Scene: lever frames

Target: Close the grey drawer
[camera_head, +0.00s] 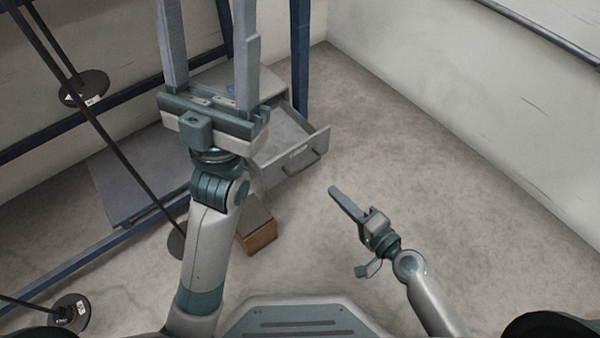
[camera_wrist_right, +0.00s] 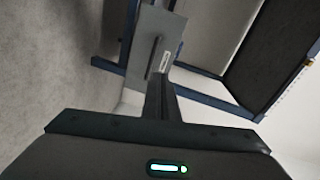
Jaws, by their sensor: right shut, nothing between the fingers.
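The grey drawer (camera_head: 313,152) stands pulled out from a low grey cabinet (camera_head: 272,84) in the head view. Its front panel has a dark bar handle and faces the lower right. Part of the drawer and cabinet is hidden behind my left gripper. In the right wrist view, the drawer front (camera_wrist_right: 172,32) with its handle shows beyond the fingers. My right gripper (camera_head: 335,190) is shut and empty, apart from the drawer, to the lower right of its front. My left gripper (camera_head: 208,30) is open, its fingers wide apart and apparently empty; the tips reach the top edge.
A brown box (camera_head: 258,238) sits on the floor below the drawer. A blue metal rack (camera_head: 300,60) with dark bars and round black plates (camera_head: 83,88) stands at the left and back. The floor right of the drawer is clear up to the wall.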

